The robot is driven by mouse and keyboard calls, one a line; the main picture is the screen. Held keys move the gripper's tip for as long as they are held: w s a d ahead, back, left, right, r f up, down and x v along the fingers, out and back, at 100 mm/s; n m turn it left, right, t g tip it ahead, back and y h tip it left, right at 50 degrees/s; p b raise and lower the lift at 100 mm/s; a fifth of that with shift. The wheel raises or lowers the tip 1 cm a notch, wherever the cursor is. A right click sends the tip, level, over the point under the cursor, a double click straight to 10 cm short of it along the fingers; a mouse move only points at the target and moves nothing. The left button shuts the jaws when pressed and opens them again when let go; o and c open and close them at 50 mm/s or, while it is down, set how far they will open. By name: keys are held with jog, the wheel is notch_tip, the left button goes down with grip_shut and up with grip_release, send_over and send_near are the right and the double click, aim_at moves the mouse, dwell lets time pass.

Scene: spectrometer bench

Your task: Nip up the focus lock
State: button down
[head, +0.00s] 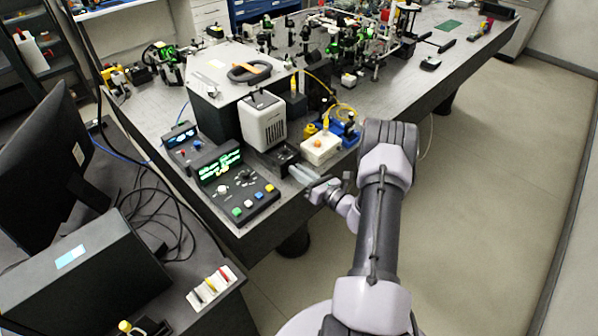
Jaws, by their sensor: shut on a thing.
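My gripper (307,183) is at the front edge of the optical bench, low beside a small black unit (281,156). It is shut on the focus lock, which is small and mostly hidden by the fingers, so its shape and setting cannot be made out. My arm comes in from the lower right and bends left at the wrist. A pale, translucent piece (301,173) shows right by the fingertips; whether it touches them is unclear.
A white box with an orange knob (320,147) stands close behind the gripper. A white-fronted unit (262,122) and a control box with coloured buttons (240,198) stand to the left. A monitor (50,160) is at far left. The floor on the right is clear.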

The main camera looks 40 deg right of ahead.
jog(key=m, duration=0.6)
jog(key=m+p, duration=0.1)
jog(key=m, duration=0.5)
jog(key=shift+m, duration=0.4)
jog(key=m+p, duration=0.1)
jog(key=m, duration=0.4)
jog(key=shift+m, duration=2.7)
jog(key=c, duration=1.4)
grip_release()
